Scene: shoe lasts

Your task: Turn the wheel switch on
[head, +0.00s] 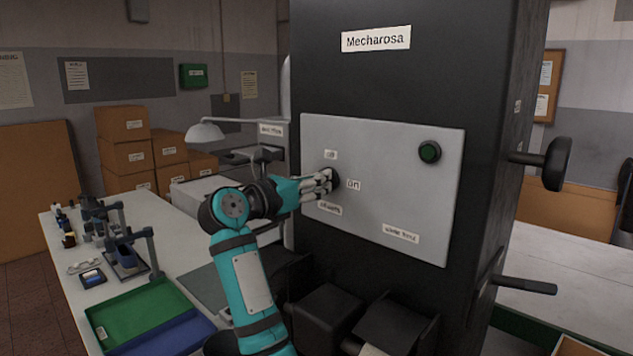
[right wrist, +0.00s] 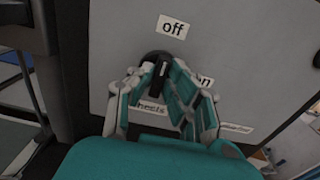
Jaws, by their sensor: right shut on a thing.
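The wheel switch is a black round knob (head: 334,177) on the grey panel (head: 400,195) of the black machine. It also shows in the right wrist view (right wrist: 152,62), where its raised grip stands roughly upright, with its upper end toward the "off" label (right wrist: 172,27). The "on" label (head: 353,184) is to the right of the knob, and the "wheels" label (head: 330,208) is below it. My right gripper (head: 325,181) is at the panel, shut on the knob with fingers on both sides of the grip (right wrist: 157,84). The fingers hide part of the knob. My left gripper is out of view.
Black levers (head: 525,286) stick out of the machine's right side. A white table (head: 80,300) with green and blue trays (head: 140,308) and tools is at the left. Cardboard boxes (head: 125,155) stand behind it.

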